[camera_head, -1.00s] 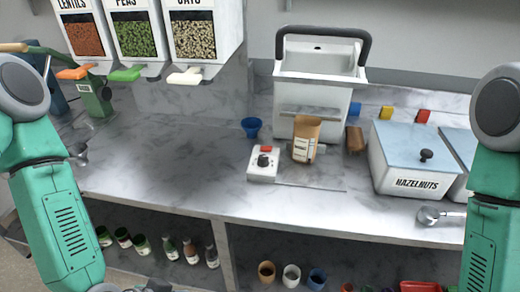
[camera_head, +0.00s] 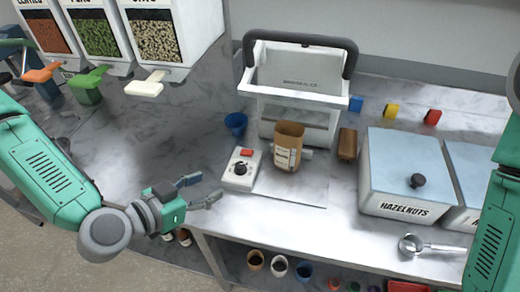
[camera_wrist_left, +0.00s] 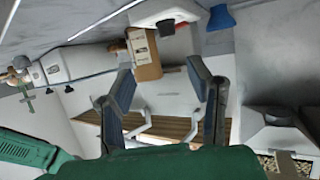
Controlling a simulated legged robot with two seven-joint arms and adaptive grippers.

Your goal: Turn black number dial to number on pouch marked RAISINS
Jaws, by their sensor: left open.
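The black dial (camera_head: 240,169) sits on a small white box (camera_head: 236,180) with a red part on top, on the marble counter. A brown paper pouch (camera_head: 288,147) with a pale label stands open-topped just right of it; the label is too small to read. My left gripper (camera_head: 205,190) is open and empty, left of and slightly below the dial box, apart from it. In the left wrist view its two fingers (camera_wrist_left: 163,100) are spread, with the pouch (camera_wrist_left: 144,52) beyond them. My right arm shows at the right edge; its gripper is out of frame.
A white machine with a dark handle (camera_head: 298,45) stands behind the pouch. A blue cup (camera_head: 236,124) is behind the dial box. The HAZELNUTS bin (camera_head: 395,175) and a metal scoop (camera_head: 412,244) are at right. Dispensers (camera_head: 160,40) hang upper left. Counter left of the box is clear.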

